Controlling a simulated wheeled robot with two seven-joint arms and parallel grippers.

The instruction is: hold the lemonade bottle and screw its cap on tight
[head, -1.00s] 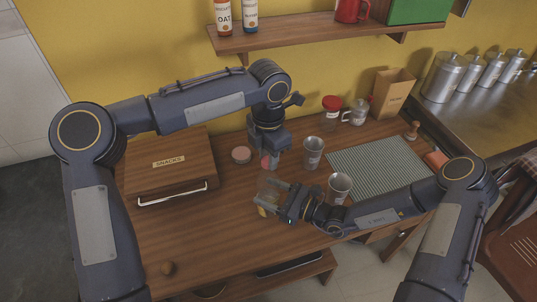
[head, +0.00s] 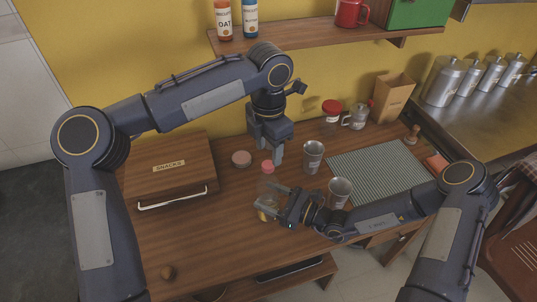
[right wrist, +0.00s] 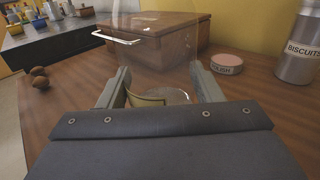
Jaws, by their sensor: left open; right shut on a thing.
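The clear lemonade bottle (head: 268,188) stands roughly upright at the middle of the table, with a yellowish label low on it. Its pink-red cap (head: 267,167) sits at the top of the neck; whether it is tight cannot be seen. My right gripper (head: 268,202) is shut around the bottle's body from the right. In the right wrist view the see-through bottle (right wrist: 160,60) stands between the fingers. My left gripper (head: 268,155) points down just above and behind the cap, with its fingers open and apart.
Two steel cups (head: 313,157) (head: 340,191) stand right of the bottle, close to my right arm. A round pink tin (head: 241,158) and the wooden snacks box (head: 170,172) are to the left. A striped mat (head: 376,168) lies at right. The front left table is mostly clear.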

